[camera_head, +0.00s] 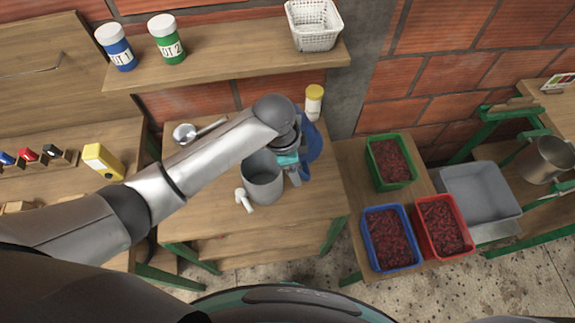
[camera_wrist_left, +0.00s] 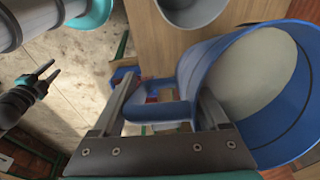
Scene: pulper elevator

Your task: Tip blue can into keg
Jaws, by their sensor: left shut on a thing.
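My left gripper (camera_head: 293,174) is shut on the handle of the blue can (camera_head: 313,148), just right of the keg. The arm hides much of the can in the head view. In the left wrist view the can (camera_wrist_left: 305,60) shows its open mouth and pale inside, with its handle between the fingers of the left gripper (camera_wrist_left: 160,98). I cannot tell how far it is tilted. The grey keg (camera_head: 263,187), with a white tap at its front, stands open on the table; its rim (camera_wrist_left: 195,12) shows in the wrist view. My right gripper (camera_wrist_left: 52,70) appears open and empty, away from the can.
A yellow-lidded jar (camera_head: 314,104) stands behind the can. A ladle (camera_head: 186,132) lies at the table's back left. Green (camera_head: 407,181), blue (camera_head: 384,268) and red (camera_head: 464,249) crates of red berries stand at right. The table's front (camera_head: 270,235) is clear.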

